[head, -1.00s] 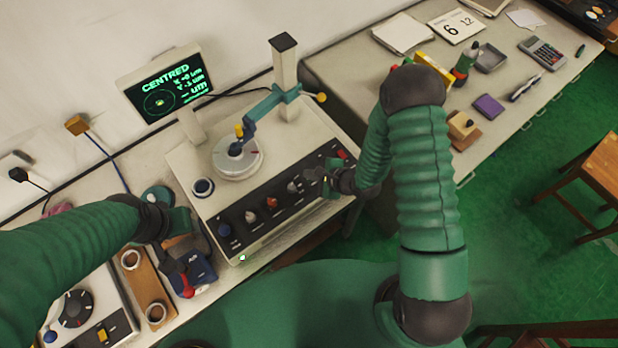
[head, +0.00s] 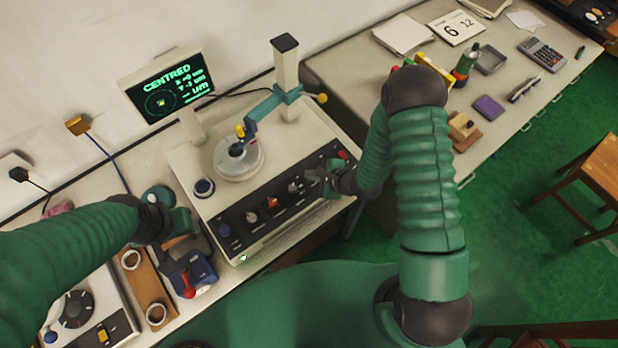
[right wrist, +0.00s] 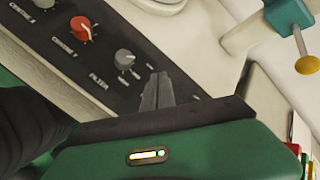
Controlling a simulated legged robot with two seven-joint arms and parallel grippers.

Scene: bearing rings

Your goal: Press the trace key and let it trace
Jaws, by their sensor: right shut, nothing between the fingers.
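The gauge machine (head: 185,160) has a dark control panel (head: 262,222) along its front, with several knobs. My right gripper (head: 322,178) is over the panel's right part; its shut, empty fingertips (right wrist: 157,88) point at the panel beside the grey FILTER knob (right wrist: 125,58). Whatever key lies under the fingertips is hidden, and I cannot tell whether they touch it. A red key (head: 343,155) shows at the panel's far right end. The screen (head: 167,87) reads CENTRED. A dark ring (head: 236,150) sits on the round turntable (head: 240,168), beneath the teal stylus arm (head: 268,106). My left gripper (head: 180,232) is left of the machine, its fingers unclear.
A blue device with a red part (head: 197,277) lies near my left gripper, beside a wooden holder (head: 143,283) with rings. The stylus column (head: 286,75) stands at the machine's back. A grey desk (head: 345,70) with small items is to the right.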

